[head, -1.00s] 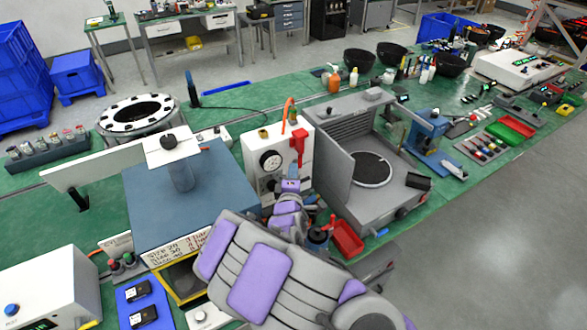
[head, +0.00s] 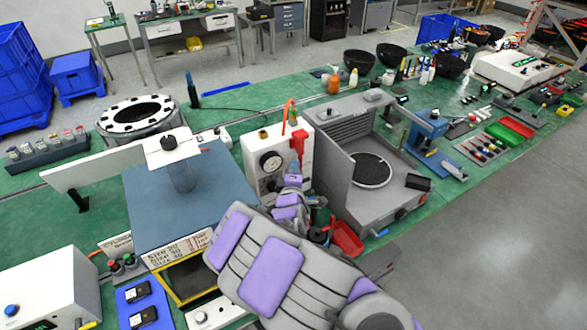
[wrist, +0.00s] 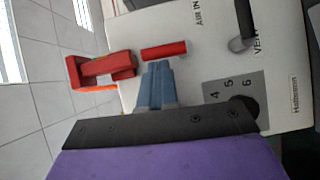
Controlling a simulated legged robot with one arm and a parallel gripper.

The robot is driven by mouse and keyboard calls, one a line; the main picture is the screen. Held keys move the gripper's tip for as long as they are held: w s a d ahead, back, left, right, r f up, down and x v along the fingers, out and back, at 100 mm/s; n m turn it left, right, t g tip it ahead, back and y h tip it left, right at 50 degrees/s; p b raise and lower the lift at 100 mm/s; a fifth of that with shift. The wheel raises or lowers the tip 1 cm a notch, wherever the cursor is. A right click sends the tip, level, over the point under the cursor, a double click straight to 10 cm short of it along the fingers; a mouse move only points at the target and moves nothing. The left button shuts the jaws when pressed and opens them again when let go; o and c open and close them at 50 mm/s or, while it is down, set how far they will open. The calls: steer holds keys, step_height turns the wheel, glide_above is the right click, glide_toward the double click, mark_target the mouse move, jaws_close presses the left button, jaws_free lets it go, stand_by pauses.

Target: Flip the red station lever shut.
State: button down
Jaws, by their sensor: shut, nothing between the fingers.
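The white station box (head: 258,150) with a round gauge stands past my arm in the head view. Its red lever (head: 299,143) is on the right part of the front, near the top. In the wrist view I see a short red bar (wrist: 164,51) and a red bracket-shaped piece (wrist: 100,70) beside it. I cannot tell whether they join. My gripper (wrist: 156,72) is shut and empty, its blue fingertips right by the red bar. I cannot tell whether they touch it. In the head view my gripper (head: 293,176) is just below the lever.
A grey machine with an open door (head: 338,178) stands close on the right. A blue-grey block (head: 150,205) is on the left. A red tray (head: 346,238) lies below right. An orange hose (head: 288,110) rises from the box. A dark handle (wrist: 243,22) is beside the VENT label.

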steer(key=shift+d+r, duration=0.1)
steer(key=shift+d, duration=0.05)
steer(key=m+g, duration=0.1)
steer(key=w+d+m+g+p, duration=0.1)
steer(key=m, duration=0.1)
steer(key=shift+d+r+y, duration=0.2)
steer(key=shift+r+y, duration=0.1)
steer(key=shift+r, duration=0.2)
stand_by(0.6)
steer(key=shift+d, duration=0.1)
